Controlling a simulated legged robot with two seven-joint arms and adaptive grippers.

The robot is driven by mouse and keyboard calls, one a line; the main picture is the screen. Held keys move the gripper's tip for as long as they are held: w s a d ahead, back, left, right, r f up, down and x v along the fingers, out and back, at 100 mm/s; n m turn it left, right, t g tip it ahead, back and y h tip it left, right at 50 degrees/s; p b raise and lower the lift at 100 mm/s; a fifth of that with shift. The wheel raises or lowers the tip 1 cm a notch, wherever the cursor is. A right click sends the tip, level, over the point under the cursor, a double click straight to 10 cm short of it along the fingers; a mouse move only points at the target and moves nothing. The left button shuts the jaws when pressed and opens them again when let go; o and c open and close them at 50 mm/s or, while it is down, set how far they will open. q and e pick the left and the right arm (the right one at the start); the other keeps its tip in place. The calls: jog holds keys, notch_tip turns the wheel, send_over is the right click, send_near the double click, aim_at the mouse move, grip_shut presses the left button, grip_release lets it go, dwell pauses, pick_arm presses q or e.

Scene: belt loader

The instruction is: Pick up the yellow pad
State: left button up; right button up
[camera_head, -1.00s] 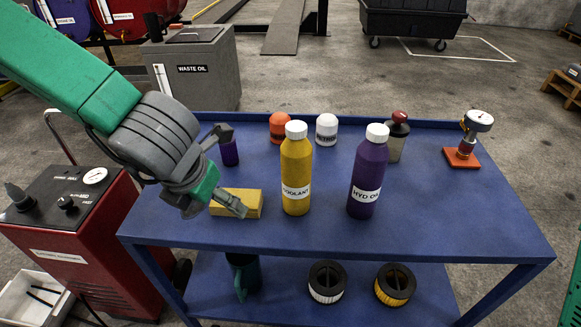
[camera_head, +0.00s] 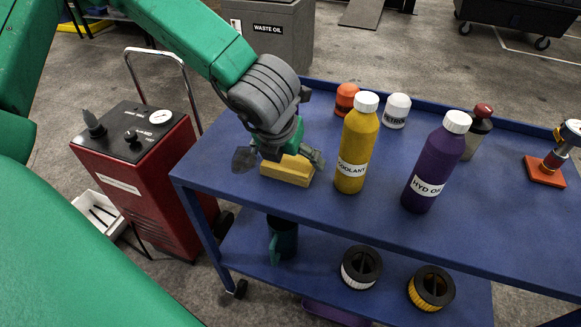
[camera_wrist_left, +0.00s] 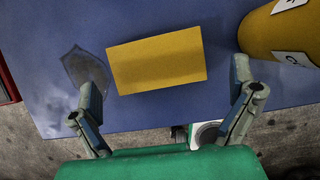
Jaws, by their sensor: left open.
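The yellow pad (camera_head: 289,170) is a flat rectangular block lying on the blue cart top, near its left front edge. It also shows in the left wrist view (camera_wrist_left: 157,60), slightly tilted, just beyond and between the fingertips. My left gripper (camera_head: 284,160) is over the pad in the head view, its fingers spread to either side. In the left wrist view the open fingers (camera_wrist_left: 168,88) have a clear gap between them and the pad is not gripped. My right gripper is not in view.
The yellow coolant bottle (camera_head: 356,148) stands close to the right of the pad, near the right finger. A purple hyd oil bottle (camera_head: 433,167) stands further right. A dark translucent patch (camera_wrist_left: 86,68) lies left of the pad. A red machine (camera_head: 150,180) stands beside the cart (camera_head: 330,215).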

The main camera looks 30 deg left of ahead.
aim_at(289, 162)
pick_arm(q)
jog(key=x, duration=0.3)
jog(key=shift+a, duration=0.1)
jog(key=shift+w+a+f, duration=0.15)
jog(key=shift+f, duration=0.2)
jog(key=shift+a, duration=0.2)
jog(key=shift+d, duration=0.1)
jog(key=c, duration=0.7)
jog(key=shift+d, duration=0.1)
jog(key=shift+c, duration=0.6)
jog(key=shift+d, duration=0.1)
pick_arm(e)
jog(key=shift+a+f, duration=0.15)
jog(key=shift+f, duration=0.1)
pick_arm(q)
jog(key=shift+r, duration=0.15)
